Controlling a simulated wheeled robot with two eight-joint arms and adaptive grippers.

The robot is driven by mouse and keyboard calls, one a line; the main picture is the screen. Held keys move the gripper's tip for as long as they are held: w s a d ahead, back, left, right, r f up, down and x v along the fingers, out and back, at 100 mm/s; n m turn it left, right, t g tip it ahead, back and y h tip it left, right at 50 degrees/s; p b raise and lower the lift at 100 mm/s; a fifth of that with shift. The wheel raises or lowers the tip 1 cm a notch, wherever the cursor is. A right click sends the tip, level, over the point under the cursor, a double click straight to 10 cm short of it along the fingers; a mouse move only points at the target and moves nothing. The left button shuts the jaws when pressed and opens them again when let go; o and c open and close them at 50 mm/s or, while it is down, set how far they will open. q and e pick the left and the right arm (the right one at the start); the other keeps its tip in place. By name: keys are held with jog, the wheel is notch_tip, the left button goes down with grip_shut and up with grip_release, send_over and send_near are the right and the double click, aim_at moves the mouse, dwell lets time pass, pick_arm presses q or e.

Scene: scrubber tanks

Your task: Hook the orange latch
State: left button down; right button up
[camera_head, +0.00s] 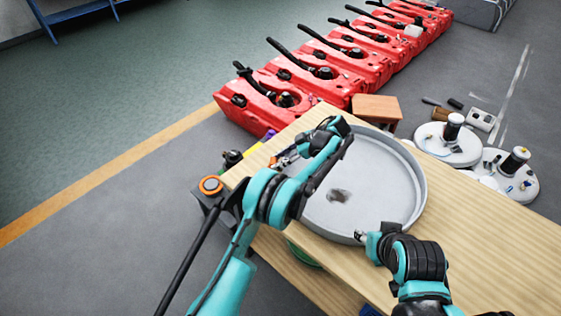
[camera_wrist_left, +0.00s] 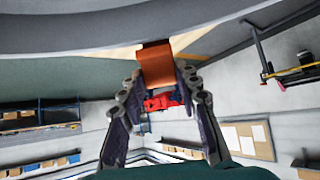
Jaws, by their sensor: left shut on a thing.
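The orange latch (camera_wrist_left: 157,60) hangs below a grey rim (camera_wrist_left: 90,35) at the top of the left wrist view. My left gripper (camera_wrist_left: 158,78) is shut on it, with one finger on each side. In the head view my left gripper (camera_head: 287,158) is at the left edge of a round grey lid or tray (camera_head: 365,205), largely hidden by its own wrist. Whether the latch is hooked on anything cannot be told. My right gripper (camera_head: 366,238) is by the near rim of the round tray; its fingers are too small to read.
The round tray lies on a light wooden table (camera_head: 480,235), clear at the right. A row of red tanks (camera_head: 300,90) stands behind. A brown block (camera_head: 376,108) is behind the tray. Two white round units (camera_head: 450,150) (camera_head: 515,185) stand at the right.

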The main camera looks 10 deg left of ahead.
pick_arm(q)
jog(key=shift+d+f+y, duration=0.25)
jog(key=shift+d+y, duration=0.05)
jog(key=shift+y, duration=0.1)
jog(key=c, duration=1.1)
grip_release()
jog(key=v, duration=0.7)
jog(key=shift+d, duration=0.2)
jog(key=shift+r, duration=0.15)
